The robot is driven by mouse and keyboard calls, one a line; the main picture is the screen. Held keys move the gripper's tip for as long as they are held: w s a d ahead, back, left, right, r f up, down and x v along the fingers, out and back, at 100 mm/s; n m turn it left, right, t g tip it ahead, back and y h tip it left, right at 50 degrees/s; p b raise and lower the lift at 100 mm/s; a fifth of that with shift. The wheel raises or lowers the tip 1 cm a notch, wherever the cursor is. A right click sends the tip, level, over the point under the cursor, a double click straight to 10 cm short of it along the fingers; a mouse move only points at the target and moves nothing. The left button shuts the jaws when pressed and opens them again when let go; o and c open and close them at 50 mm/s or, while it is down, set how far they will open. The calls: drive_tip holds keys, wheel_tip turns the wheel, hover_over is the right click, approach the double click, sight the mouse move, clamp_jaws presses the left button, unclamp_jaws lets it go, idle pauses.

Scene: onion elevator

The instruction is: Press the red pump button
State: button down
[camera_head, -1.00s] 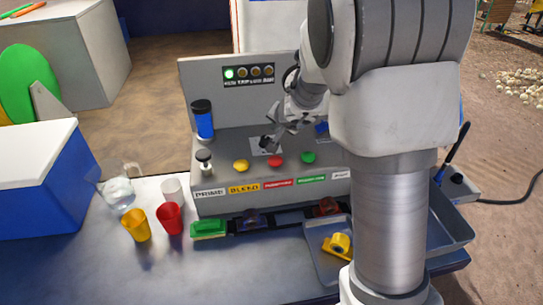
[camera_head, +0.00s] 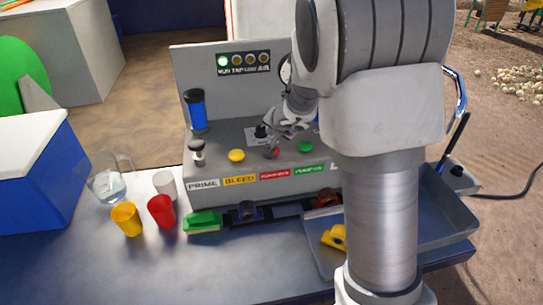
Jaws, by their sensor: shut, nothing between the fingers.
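The red pump button (camera_head: 271,153) sits on the sloped top of the grey control panel (camera_head: 215,146), between a yellow button (camera_head: 236,156) and a green button (camera_head: 305,147). Labels run along the panel's front below the buttons. My gripper (camera_head: 270,148) is shut and empty, with its fingertips at the red button and covering part of it. I cannot tell whether the tips touch the button or hover just above it. My arm hides the right part of the panel.
A black knob (camera_head: 261,131) stands just behind the red button, and a white-and-black valve (camera_head: 197,153) and blue cylinder (camera_head: 197,111) stand left. Yellow (camera_head: 126,220), red (camera_head: 161,211) and white (camera_head: 165,184) cups and a pitcher (camera_head: 107,184) stand left of the panel. A green light is lit on the backboard.

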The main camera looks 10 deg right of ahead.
drive_tip(key=shift+f+b, duration=1.25)
drive_tip(key=shift+f, duration=0.3)
idle(0.9)
drive_tip(key=shift+f+b, duration=0.45)
drive_tip(key=shift+b, duration=0.15)
drive_tip(key=shift+f+b, duration=0.55)
drive_tip(key=shift+b, duration=0.15)
idle(0.6)
drive_tip(key=shift+r, duration=0.1)
drive_tip(key=shift+r+p, duration=0.8)
drive_tip(key=shift+r, duration=0.1)
drive_tip(key=shift+r+p, duration=2.2)
drive_tip(key=shift+r, duration=0.3)
